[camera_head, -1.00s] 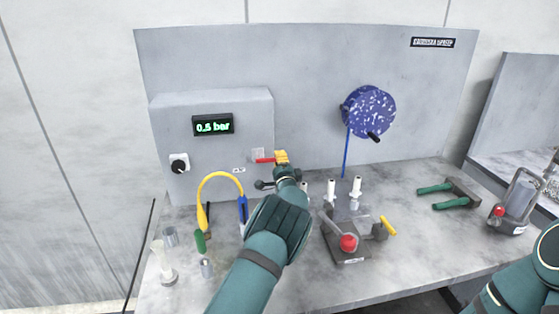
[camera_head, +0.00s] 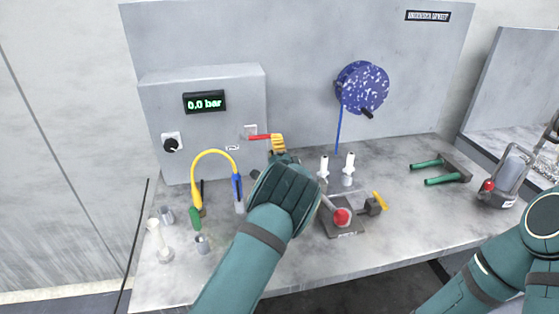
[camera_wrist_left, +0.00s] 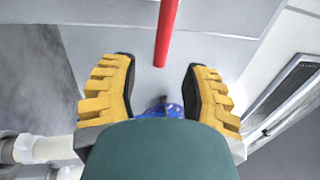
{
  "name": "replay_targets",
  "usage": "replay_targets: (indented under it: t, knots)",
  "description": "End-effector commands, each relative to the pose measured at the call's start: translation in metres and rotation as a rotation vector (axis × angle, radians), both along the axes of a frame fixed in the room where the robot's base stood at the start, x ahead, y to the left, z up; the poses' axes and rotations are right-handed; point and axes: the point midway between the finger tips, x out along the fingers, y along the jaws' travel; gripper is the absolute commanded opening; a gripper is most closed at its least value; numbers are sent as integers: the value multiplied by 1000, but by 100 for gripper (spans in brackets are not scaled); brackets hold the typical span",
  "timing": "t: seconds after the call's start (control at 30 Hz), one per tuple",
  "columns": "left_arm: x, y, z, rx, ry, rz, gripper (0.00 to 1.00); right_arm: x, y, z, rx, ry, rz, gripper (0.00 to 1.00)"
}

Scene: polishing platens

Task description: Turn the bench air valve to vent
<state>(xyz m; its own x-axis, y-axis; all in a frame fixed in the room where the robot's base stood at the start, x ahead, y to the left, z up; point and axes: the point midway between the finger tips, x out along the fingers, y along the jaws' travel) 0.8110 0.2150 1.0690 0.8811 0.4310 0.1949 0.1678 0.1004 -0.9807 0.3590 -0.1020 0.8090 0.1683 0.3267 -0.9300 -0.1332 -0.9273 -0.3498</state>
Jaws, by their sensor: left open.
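The bench air valve is a red lever (camera_head: 262,137) on a small pale plate, at the right side of the grey control box (camera_head: 185,120). The lever lies roughly level and points right. The box's display (camera_head: 204,102) reads 0.0 bar. My left gripper (camera_head: 278,143) has yellow padded fingers and is at the lever's right end. In the left wrist view the fingers (camera_wrist_left: 160,95) are spread apart, with the red lever (camera_wrist_left: 167,35) ahead of the gap between them. Whether a finger touches the lever is unclear. My right arm shows at lower right; its gripper is out of frame.
A black knob (camera_head: 172,144) is on the box. A yellow hose loop (camera_head: 213,153), small metal cups and a fixture with a red knob (camera_head: 341,218) stand on the bench. A blue speckled disc (camera_head: 362,88) is on the back panel. Green-handled pliers (camera_head: 440,172) lie right.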

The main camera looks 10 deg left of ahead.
Motion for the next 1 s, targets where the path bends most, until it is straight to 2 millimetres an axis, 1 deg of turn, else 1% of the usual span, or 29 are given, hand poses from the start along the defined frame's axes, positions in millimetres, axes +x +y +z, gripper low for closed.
replay_targets:
  t: [0.03, 0.2, 0.4, 0.6, 1.0]
  knots:
    - [-8, -5, -2, -1, 3, -1, 47, 0, 0, 0, 0, 0, 0, 65]
    - [-34, -18, -8, -1, 2, -2, 47, 0, 0, 0, 0, 0, 0, 65]
    - [-54, -27, -13, -1, 2, -1, 47, 0, 0, 0, 0, 0, 0, 65]
    - [-60, -30, -14, -1, 1, -1, 47, 0, 0, 0, 0, 0, 0, 65]
    - [-60, -30, -14, 0, 1, -1, 47, 0, 0, 0, 0, 0, 0, 65]
